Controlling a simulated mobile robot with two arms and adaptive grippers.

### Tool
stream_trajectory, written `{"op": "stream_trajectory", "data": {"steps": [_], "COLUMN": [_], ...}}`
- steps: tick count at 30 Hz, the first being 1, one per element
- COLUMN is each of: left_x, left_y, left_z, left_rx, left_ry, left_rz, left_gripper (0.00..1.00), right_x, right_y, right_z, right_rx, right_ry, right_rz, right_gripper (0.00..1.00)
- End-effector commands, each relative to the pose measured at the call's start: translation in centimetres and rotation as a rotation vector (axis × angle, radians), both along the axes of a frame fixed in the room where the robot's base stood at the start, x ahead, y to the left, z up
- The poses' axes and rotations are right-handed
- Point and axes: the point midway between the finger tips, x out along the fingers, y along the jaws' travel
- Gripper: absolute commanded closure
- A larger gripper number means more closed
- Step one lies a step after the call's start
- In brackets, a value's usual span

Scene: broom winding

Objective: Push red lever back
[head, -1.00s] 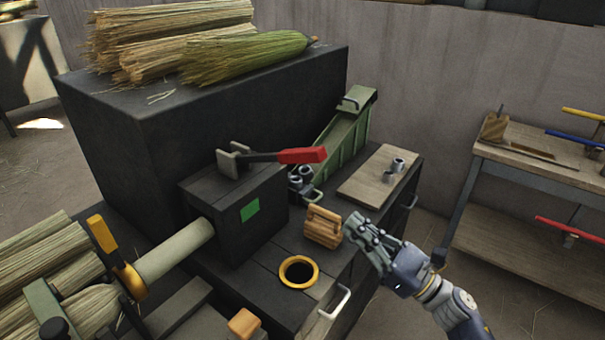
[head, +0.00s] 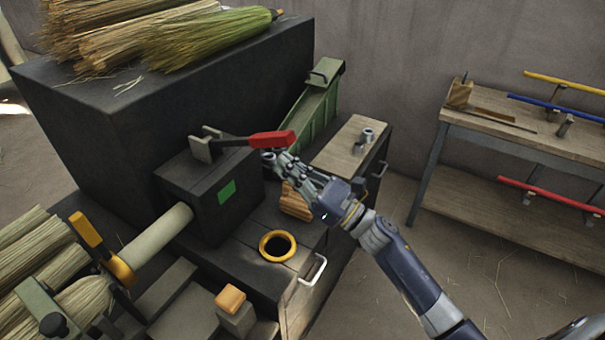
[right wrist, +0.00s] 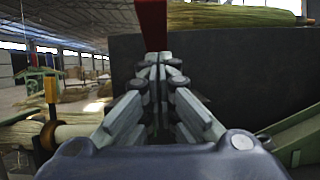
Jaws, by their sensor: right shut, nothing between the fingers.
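The red lever (head: 271,139) has a red grip on a dark arm, mounted on top of the black box (head: 210,195) with the green square. In the head view it points right. My right gripper (head: 268,156) is shut and empty, with its fingertips right by the underside of the red grip; I cannot tell whether they touch. In the right wrist view the red lever (right wrist: 152,24) rises just beyond the shut fingertips (right wrist: 158,60). My left gripper is not in view.
A wooden block (head: 295,203) and a yellow-rimmed hole (head: 277,246) lie below my right gripper. A green chute (head: 318,108) stands behind it. Broom bundles (head: 205,38) lie on the large black housing. A shelf (head: 520,140) stands at the right.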

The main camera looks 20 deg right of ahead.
Motion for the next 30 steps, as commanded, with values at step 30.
{"op": "stream_trajectory", "data": {"steps": [30], "left_x": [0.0], "left_y": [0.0], "left_z": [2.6], "left_rx": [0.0], "left_ry": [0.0], "left_rz": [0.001], "left_gripper": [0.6], "right_x": [1.8], "right_y": [0.5], "right_z": [3.3], "right_rx": [-0.04], "right_ry": [0.048], "right_rz": [0.002], "right_gripper": [1.0]}}
